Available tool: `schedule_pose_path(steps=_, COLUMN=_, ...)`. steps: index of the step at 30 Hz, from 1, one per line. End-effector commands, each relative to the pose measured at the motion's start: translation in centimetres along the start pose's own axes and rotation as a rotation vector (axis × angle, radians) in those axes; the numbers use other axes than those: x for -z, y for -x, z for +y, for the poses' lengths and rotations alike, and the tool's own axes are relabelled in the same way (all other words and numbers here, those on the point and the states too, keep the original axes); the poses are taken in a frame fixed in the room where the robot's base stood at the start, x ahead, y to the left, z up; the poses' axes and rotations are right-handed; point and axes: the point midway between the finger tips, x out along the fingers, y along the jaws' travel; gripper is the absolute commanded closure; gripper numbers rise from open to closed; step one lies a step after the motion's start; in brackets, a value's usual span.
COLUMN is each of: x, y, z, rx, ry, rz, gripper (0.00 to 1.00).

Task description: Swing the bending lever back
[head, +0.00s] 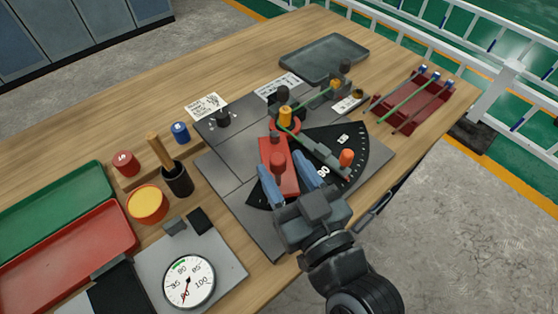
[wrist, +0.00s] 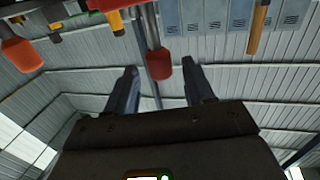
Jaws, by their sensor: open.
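The bender (head: 235,165) is a dark plate on the wooden bench. It has a red lever arm (head: 291,180) with an upright red knob (head: 277,161), and a grey arm (head: 318,150) with an orange knob (head: 346,158) over a black angle dial (head: 352,141). I cannot tell for certain which arm is the bending lever. A thin green rod (head: 318,101) runs by the yellow pin (head: 285,117). My gripper (head: 280,162) is open, its blue fingers either side of the red knob. In the wrist view the red knob (wrist: 159,65) shows between the fingertips, with a gap on both sides.
A red rack (head: 420,104) with several rods stands at the far right. A grey tray (head: 324,59) lies at the back. A black cup (head: 177,180) with a wooden handle, a yellow-topped tin (head: 147,204) and a dial gauge (head: 189,282) are left of the bender.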

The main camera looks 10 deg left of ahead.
Motion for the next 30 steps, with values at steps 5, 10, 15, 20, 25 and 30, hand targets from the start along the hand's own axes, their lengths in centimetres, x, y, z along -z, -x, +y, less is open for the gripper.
schedule_pose_path(steps=5, x=-0.4, y=3.0, z=-0.1, rx=0.002, ry=0.0, rz=-0.002, gripper=0.47)
schedule_pose_path(steps=10, x=-0.2, y=4.7, z=-0.1, rx=0.001, ry=0.0, rz=-0.001, gripper=0.47)
schedule_pose_path(steps=15, x=-0.1, y=5.2, z=-0.1, rx=0.001, ry=0.0, rz=0.0, gripper=0.47)
schedule_pose_path(steps=20, x=0.0, y=5.1, z=0.0, rx=0.001, ry=0.0, rz=0.0, gripper=0.47)
schedule_pose_path(steps=25, x=-0.5, y=5.8, z=0.4, rx=-0.015, ry=-0.002, rz=-0.01, gripper=0.6)
schedule_pose_path(steps=30, x=-2.5, y=10.2, z=2.8, rx=-0.118, ry=-0.022, rz=-0.057, gripper=0.77)
